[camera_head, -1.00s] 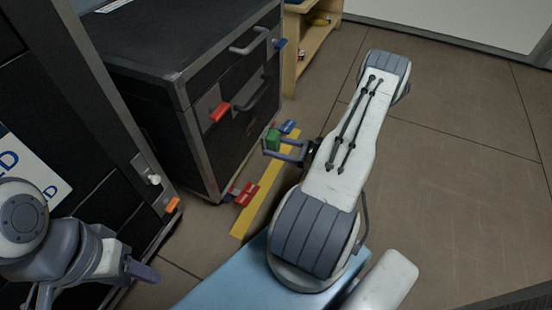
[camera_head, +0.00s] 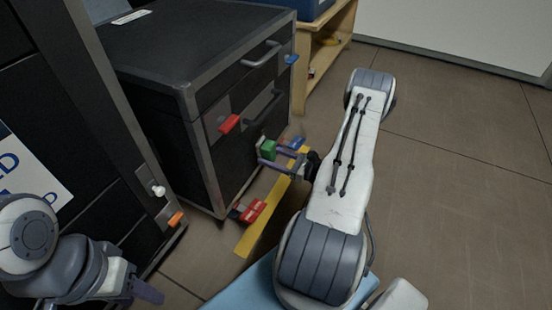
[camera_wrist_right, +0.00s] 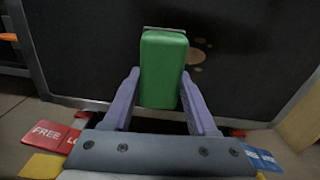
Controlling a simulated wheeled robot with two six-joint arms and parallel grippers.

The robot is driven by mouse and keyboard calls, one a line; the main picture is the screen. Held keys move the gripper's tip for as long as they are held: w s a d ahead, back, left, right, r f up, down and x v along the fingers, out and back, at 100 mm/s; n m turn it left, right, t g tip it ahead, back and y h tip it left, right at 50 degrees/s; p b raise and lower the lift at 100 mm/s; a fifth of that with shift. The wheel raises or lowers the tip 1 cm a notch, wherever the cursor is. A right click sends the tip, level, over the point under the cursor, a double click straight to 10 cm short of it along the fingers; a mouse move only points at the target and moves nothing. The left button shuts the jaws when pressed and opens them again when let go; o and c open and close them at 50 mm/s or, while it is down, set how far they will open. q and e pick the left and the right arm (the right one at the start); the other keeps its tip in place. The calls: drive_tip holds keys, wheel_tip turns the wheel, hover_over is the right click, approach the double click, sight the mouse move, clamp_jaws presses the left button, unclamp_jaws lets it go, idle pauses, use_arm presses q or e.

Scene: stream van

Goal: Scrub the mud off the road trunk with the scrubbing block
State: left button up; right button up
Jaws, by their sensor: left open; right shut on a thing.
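The road trunk (camera_head: 160,52) is a black case with metal edges; its front panel fills much of the right wrist view (camera_wrist_right: 262,50). Brown mud spots (camera_wrist_right: 195,56) show on that panel, just right of the block. My right gripper (camera_head: 268,152) is shut on the green scrubbing block (camera_wrist_right: 163,68) and holds it in front of the trunk's lower front. The block is close to the panel; I cannot tell whether it touches. My left gripper (camera_head: 150,291) is open and empty at the lower left, beside a dark cabinet, away from the trunk.
The trunk's front has grey handles (camera_head: 260,54) and a red latch tab (camera_head: 229,124). A red block-like tag (camera_head: 253,211) and a yellow floor strip (camera_head: 252,238) lie below it. A dark cabinet (camera_head: 105,165) stands left, a wooden shelf (camera_head: 328,47) behind. The floor at right is clear.

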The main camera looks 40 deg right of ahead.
drive_tip(key=shift+x, duration=0.95)
idle(0.6)
